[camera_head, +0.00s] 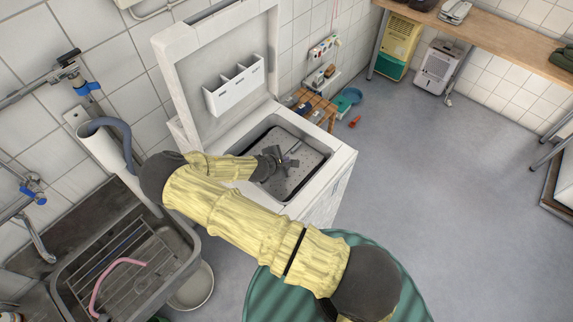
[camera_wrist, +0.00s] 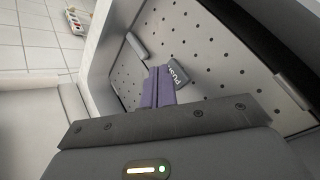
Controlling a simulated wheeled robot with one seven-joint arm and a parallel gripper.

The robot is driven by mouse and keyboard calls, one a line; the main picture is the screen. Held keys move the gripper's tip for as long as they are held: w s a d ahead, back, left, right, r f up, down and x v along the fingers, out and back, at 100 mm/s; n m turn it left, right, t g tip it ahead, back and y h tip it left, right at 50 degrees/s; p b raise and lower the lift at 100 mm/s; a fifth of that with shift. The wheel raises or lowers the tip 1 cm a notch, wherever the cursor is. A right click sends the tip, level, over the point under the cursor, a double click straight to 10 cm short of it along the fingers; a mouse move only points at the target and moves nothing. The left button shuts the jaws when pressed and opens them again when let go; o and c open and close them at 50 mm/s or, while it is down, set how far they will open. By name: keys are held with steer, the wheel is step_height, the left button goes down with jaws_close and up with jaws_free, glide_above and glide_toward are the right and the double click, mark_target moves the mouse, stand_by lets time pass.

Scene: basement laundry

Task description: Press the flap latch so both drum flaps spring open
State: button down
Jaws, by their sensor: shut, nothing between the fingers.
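The top-loading washer (camera_head: 335,165) stands against the tiled wall with its lid (camera_head: 215,60) raised. Inside its opening lies the perforated grey drum (camera_head: 305,150), whose flap surface (camera_wrist: 215,50) fills the upper right of the wrist view. A small dark grey latch (camera_wrist: 177,73) with white lettering sits on that surface. My gripper (camera_head: 289,161) reaches into the opening from the left. Its purple-grey fingers (camera_wrist: 158,88) are shut and empty, with their tips beside the latch. I cannot tell whether they touch it. The flaps look closed, and the fingers hide part of the surface.
The washer's white rim surrounds the opening closely. A sink with a drying rack (camera_head: 125,265) stands at the left, and a green ribbed round thing (camera_head: 265,295) is at the bottom. A wooden stool (camera_head: 315,105) is behind the washer. The grey floor (camera_head: 440,190) at the right is clear.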

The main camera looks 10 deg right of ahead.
steer(key=shift+f, duration=0.35)
steer(key=shift+f+b, duration=0.3)
steer(key=shift+b, duration=0.15)
stand_by(0.4)
steer(key=shift+r+p, duration=0.5)
steer(key=shift+r, duration=0.25)
steer(key=shift+r+p, duration=1.85)
steer(key=shift+r, duration=0.7)
steer(key=shift+s, duration=0.1)
